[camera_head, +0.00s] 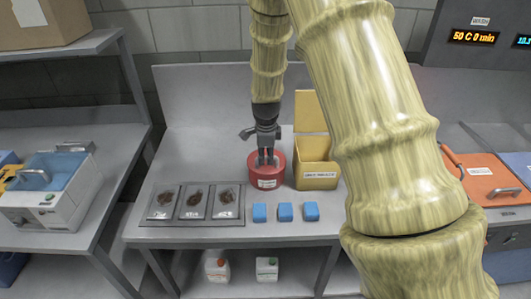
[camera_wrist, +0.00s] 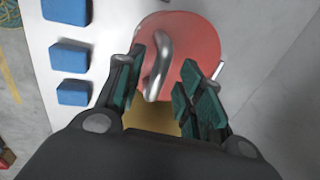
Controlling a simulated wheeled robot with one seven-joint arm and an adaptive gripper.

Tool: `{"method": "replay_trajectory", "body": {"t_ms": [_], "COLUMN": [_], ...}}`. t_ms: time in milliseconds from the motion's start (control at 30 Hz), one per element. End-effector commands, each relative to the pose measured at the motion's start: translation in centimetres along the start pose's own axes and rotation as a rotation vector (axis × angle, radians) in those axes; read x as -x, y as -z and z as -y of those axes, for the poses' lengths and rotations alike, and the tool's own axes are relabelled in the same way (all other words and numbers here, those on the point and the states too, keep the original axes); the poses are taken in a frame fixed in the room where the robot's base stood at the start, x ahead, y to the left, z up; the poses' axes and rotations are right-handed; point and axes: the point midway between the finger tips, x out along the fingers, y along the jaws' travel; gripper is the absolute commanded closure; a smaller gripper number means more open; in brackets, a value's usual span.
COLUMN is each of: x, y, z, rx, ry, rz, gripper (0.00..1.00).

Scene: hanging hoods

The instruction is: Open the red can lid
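The red can (camera_head: 267,180) stands upright on the grey table with its lid on. The round red lid (camera_wrist: 194,38) with a curved metal handle (camera_wrist: 160,62) shows in the wrist view. My gripper (camera_head: 265,158) points down just above the lid. In the wrist view my gripper (camera_wrist: 158,82) is open, with one finger on each side of the handle. A gap shows between the handle and the right finger; the left finger is very near it, and I cannot tell whether they touch.
A yellow box (camera_head: 316,174) with its lid raised stands right of the can. Blue blocks (camera_head: 284,211) lie in front, also in the wrist view (camera_wrist: 72,58). Three sample trays (camera_head: 195,201) lie to the left. An orange-lidded unit (camera_head: 490,180) stands far right.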

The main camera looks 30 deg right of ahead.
Motion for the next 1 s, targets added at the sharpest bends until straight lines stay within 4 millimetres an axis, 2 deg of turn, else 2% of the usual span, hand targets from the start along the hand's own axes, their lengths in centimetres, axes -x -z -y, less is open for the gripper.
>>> {"method": "replay_trajectory", "body": {"t_ms": [400,433,633,1000], "x": [-0.58,-0.58,-0.56,-0.37], "y": [-0.01,-0.01,-0.01,-0.58], "z": [0.0,0.0,0.0,0.44], "rx": [0.0,0.0,0.0,0.005], "ry": [0.001,0.001,0.001,0.002], "rz": [0.0,0.0,0.0,0.001], "gripper": [0.63,0.65,1.0,1.0]}}
